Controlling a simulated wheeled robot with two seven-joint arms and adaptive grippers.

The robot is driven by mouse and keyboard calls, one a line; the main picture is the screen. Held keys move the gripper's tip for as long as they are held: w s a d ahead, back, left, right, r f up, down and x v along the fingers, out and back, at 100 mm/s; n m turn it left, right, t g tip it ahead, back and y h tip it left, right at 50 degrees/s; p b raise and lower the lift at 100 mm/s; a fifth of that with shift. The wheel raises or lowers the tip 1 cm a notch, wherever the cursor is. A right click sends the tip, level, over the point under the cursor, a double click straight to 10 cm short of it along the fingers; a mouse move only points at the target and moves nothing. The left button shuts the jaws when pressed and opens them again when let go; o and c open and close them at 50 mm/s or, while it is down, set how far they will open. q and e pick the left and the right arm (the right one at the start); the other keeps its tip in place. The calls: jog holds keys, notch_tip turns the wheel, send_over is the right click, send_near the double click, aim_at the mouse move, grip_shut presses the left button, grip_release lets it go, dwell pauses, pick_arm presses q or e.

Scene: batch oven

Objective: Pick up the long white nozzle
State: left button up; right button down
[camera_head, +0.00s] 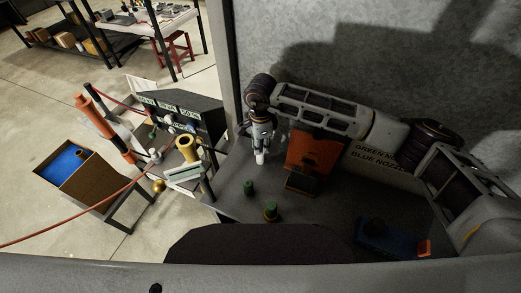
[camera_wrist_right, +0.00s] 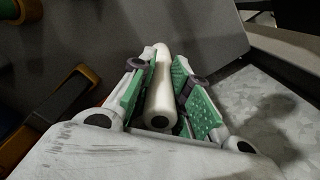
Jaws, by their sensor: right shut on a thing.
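The long white nozzle (camera_wrist_right: 161,95) is a smooth white tube with a dark round opening at its near end. In the right wrist view it lies lengthwise between the green pads of my right gripper (camera_wrist_right: 165,90), which is shut on it. In the head view my right gripper (camera_head: 262,140) points down over the left part of the dark table, and the white tip of the nozzle (camera_head: 260,158) shows below the fingers. I cannot tell if the tip touches the table. My left gripper is not in view.
Two green pieces (camera_head: 249,187) stand on the dark table (camera_head: 235,205). An orange bin (camera_head: 304,152) stands to the right, and a blue object (camera_head: 377,236) lies farther right. A metal wall (camera_head: 350,50) rises behind. A cardboard box (camera_head: 85,180) with a blue inside is at left.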

jog(key=shift+r, duration=0.1)
notch_tip(320, 180, up, 10)
jog(key=shift+f+b, duration=0.15)
jog(key=shift+b, duration=1)
jog(key=shift+r, duration=0.25)
